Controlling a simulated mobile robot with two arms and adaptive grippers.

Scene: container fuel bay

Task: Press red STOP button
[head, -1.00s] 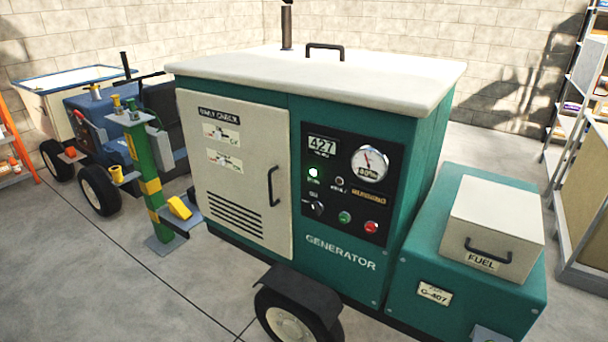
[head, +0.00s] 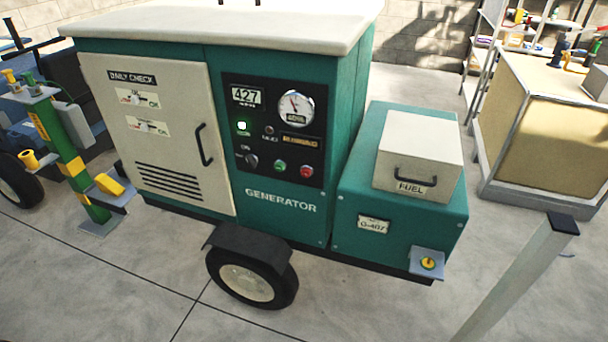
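The red button (head: 306,172) sits at the lower right of the black control panel (head: 262,174) on the green generator (head: 207,65). A green button (head: 280,167) is just left of it, and a black rotary switch (head: 251,160) is further left. A green lamp (head: 242,126) is lit. The display (head: 246,96) reads 427, and a round dial gauge (head: 295,108) is beside it. Any lettering on the red button is too small to read. Neither of my grippers shows in the head view.
A green box with a beige FUEL lid (head: 420,145) stands at the generator's right. The generator's wheel (head: 250,280) sticks out in front. A grey post (head: 520,270) rises at the lower right. A green and yellow stand (head: 65,150) is at the left. Floor is clear in front.

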